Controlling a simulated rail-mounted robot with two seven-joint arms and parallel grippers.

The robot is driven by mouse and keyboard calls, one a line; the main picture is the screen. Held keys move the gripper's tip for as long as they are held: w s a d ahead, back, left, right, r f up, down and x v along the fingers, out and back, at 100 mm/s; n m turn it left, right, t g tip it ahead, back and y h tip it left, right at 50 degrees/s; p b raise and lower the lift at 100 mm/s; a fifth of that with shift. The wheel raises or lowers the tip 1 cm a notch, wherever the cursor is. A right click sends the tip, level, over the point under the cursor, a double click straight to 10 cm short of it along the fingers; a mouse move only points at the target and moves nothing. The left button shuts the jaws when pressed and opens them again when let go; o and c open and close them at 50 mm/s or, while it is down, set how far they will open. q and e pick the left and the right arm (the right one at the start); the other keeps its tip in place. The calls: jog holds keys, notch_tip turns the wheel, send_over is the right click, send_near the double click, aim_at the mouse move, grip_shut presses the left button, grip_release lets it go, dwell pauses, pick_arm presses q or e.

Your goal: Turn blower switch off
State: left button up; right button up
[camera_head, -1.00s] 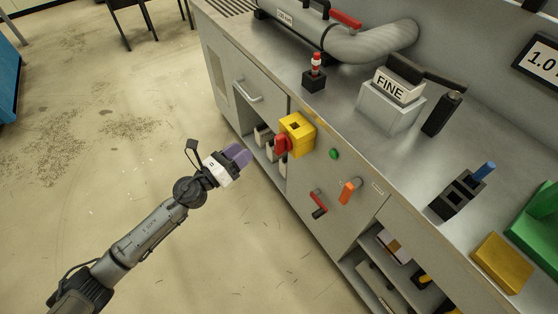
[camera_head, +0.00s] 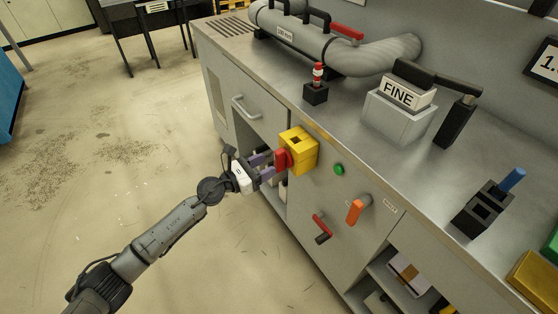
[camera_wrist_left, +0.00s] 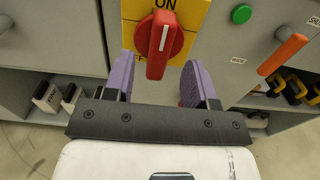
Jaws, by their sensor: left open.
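The blower switch is a yellow box (camera_head: 300,148) on the front of the grey workbench cabinet, with a red rotary knob (camera_head: 282,160). In the left wrist view the red knob (camera_wrist_left: 159,45) has a white line that points up towards the word ON on the yellow plate (camera_wrist_left: 196,12). My left gripper (camera_head: 268,167) is open, and its purple fingers are at the knob. In the left wrist view the left gripper (camera_wrist_left: 160,85) has one finger on each side below the knob, with no clear contact. My right gripper is not in view.
A green button (camera_head: 339,169), an orange handle (camera_head: 356,210) and a red lever (camera_head: 321,226) are on the panel right of the switch. An open shelf lies below and left of it. A grey pipe (camera_head: 345,55) runs along the worktop.

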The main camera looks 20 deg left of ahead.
aim_at(275, 161)
pick_arm(q)
jog(key=b+x, duration=0.1)
jog(key=x, duration=0.2)
jog(key=shift+w+d+f, duration=0.1)
jog(key=shift+w+d, duration=0.1)
jog(key=shift+w, duration=0.15)
jog(key=shift+x, duration=0.8)
jog(key=c, duration=0.9)
